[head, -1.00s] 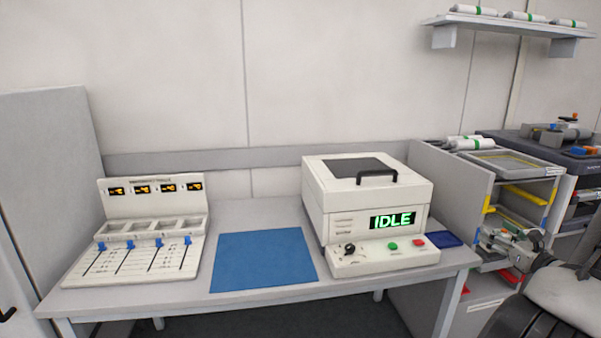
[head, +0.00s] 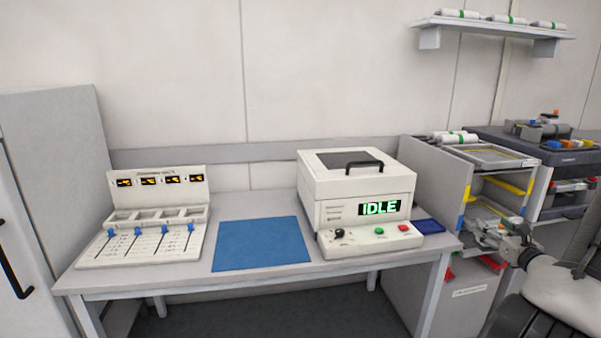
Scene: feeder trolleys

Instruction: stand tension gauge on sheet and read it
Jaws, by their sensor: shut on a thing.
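The blue sheet (head: 262,243) lies flat and bare on the grey bench, between a slider panel and a white machine. My gripper (head: 477,233) is at the right, in front of the open shelves of a trolley and well away from the sheet. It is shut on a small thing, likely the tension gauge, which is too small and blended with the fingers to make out. No gauge stands on the bench, and no reading shows.
The white machine (head: 350,190) has a closed lid and a display reading IDLE. A slider panel (head: 150,225) stands left of the sheet. A dark blue tray (head: 428,227) lies right of the machine. A trolley (head: 435,185) adjoins the bench's right end.

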